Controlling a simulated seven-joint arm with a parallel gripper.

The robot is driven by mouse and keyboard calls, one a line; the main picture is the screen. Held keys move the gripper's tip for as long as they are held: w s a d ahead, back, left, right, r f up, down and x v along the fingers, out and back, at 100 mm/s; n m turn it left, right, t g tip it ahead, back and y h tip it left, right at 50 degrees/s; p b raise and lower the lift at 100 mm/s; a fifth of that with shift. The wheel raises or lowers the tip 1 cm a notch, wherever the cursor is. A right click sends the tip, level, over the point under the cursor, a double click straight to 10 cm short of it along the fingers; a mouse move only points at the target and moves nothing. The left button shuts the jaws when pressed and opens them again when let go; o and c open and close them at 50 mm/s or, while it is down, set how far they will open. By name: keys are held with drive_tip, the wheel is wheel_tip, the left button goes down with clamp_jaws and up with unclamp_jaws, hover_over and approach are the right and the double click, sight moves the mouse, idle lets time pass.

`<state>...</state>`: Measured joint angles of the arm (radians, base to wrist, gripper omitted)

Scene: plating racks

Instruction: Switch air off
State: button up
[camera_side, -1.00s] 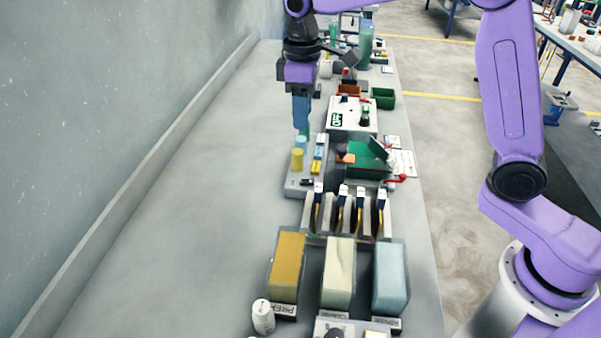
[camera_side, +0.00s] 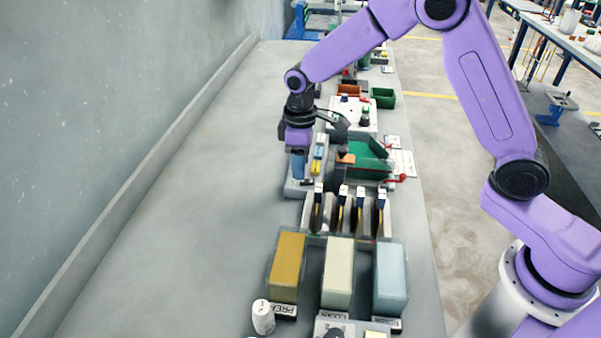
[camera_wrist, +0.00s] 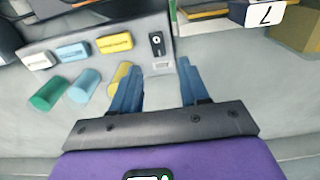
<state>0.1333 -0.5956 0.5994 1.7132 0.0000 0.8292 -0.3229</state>
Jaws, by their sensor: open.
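A small black switch plate (camera_wrist: 157,45) with a light round part and toggle is set on a grey panel (camera_wrist: 143,27) in the wrist view; its lettering and position are too small to tell. A pale label (camera_wrist: 161,66) lies below it. My gripper (camera_wrist: 157,68) is open and empty, its two blue fingers apart, with the switch just beyond the gap between them. In the side view my gripper (camera_side: 298,172) points down over the near end of the panel and hides the switch.
A yellow cylinder (camera_wrist: 119,77) stands close beside the left finger, with blue (camera_wrist: 84,86) and green (camera_wrist: 48,93) ones further left. White, blue and yellow labelled blocks sit on the panel. A slotted rack (camera_side: 376,212) and several tanks stand nearer the side camera. Bench left of the panel is clear.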

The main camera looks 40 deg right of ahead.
sight(307, 182)
drive_tip(key=shift+f, duration=1.85)
clamp_jaws()
drive_tip(key=shift+s+r, duration=0.1)
drive_tip(key=shift+s+d+r+t+y, duration=0.1)
drive_tip(key=shift+s+t+y, duration=0.05)
drive_tip(key=shift+t+y, duration=0.6)
drive_tip(key=shift+s+d+r+t+y, duration=0.1)
drive_tip(key=shift+s+t+y, duration=0.05)
drive_tip(key=shift+t+y, duration=0.55)
